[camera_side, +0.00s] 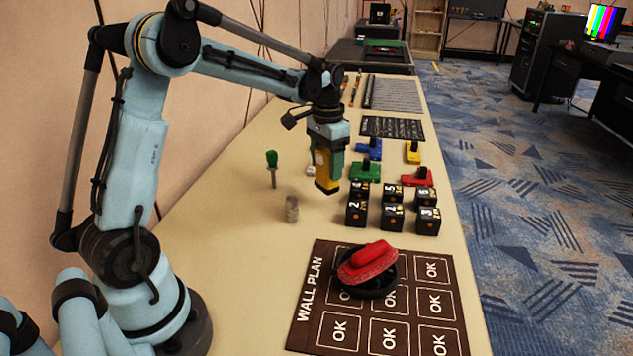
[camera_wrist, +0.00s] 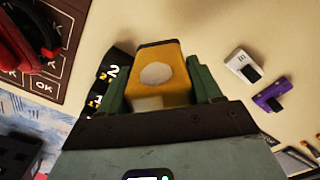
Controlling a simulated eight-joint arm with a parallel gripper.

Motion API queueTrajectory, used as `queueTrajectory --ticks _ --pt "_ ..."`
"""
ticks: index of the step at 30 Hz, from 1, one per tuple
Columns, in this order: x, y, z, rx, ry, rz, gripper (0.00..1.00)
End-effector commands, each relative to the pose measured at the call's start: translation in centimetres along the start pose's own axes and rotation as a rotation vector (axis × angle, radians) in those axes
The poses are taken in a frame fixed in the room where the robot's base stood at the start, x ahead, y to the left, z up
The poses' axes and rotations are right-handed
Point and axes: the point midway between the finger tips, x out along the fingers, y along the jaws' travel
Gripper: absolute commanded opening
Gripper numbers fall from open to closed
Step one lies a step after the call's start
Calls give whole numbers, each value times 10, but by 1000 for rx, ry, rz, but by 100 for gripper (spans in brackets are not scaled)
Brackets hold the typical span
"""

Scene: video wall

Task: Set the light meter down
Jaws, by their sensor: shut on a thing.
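The light meter (camera_side: 324,172) is yellow with a dark end and hangs from my gripper (camera_side: 328,150) over the pale table. In the wrist view the yellow light meter (camera_wrist: 152,97) shows a round white dome and sits between the two green fingers of my gripper (camera_wrist: 158,80). The fingers are shut on its sides. In the side view its lower end appears a little above the tabletop; the exact gap cannot be told.
Black numbered cubes (camera_side: 393,207) stand just right of the meter. A grey cylinder (camera_side: 291,209) and a green-handled tool (camera_side: 271,168) stand to its left. A brown WALL PLAN mat (camera_side: 308,335) bears a black dish (camera_side: 376,290) with a red item. Bare table lies left of the cubes.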

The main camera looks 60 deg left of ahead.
Motion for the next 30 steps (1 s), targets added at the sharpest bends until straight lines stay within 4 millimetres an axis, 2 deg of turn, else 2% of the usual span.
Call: queueTrajectory --ticks 5,15,28,29,30 --pt "9 -13 -2 0 0 0 28" --pt "47 -14 -2 1 0 0 28" --pt "52 -13 -2 1 0 0 28" --pt "52 -13 -2 1 0 0 67" --pt "52 -13 -2 1 0 0 73"
